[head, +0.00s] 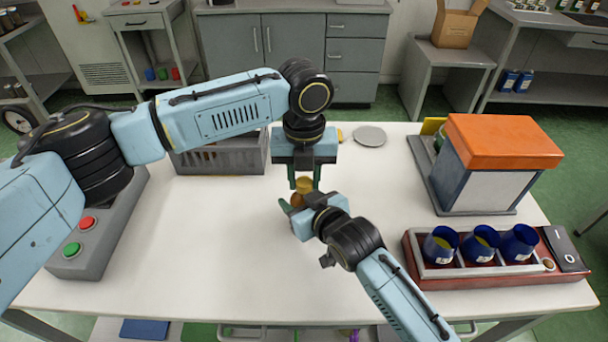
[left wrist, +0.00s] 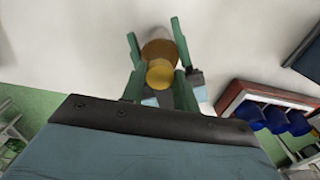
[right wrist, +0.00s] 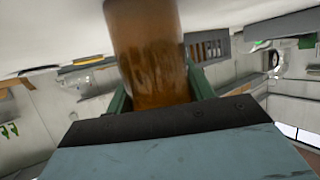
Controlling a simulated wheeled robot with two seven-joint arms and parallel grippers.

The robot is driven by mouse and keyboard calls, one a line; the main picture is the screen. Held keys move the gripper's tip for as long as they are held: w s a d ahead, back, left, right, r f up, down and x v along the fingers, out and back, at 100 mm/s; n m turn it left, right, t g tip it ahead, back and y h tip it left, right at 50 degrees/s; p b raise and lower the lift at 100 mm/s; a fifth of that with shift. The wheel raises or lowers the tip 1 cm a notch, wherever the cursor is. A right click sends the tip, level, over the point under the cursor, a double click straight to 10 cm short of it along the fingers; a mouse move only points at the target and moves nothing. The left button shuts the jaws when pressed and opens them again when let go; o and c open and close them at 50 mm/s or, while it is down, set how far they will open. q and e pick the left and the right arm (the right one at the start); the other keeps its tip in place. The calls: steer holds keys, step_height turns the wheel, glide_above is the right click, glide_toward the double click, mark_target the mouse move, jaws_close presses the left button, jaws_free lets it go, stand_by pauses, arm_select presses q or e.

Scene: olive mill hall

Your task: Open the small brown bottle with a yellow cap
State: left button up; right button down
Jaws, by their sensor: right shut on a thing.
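The small brown bottle (right wrist: 150,60) is held upright or nearly so above the white table. Its yellow cap (head: 304,184) is on top and also shows in the left wrist view (left wrist: 160,73). My right gripper (head: 291,203) is shut on the bottle's body from the front; in the right wrist view the brown glass fills the space between its fingers. My left gripper (head: 304,182) points down over the bottle, one finger on each side of the cap. The fingers look open, with a narrow gap to the cap. The bottle's lower part is mostly hidden in the head view.
A grey crate (head: 222,158) and a grey disc (head: 370,136) are at the back. An orange-topped box (head: 500,150) and a red tray (head: 480,278) with blue cups are at right. A button box (head: 95,240) is at left. The front middle of the table is clear.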

arm_select(q)
steer(key=c, duration=0.3)
steer(key=n, duration=1)
steer(key=o, duration=1.1)
steer(key=shift+c, duration=0.2)
steer(key=shift+r, duration=0.1)
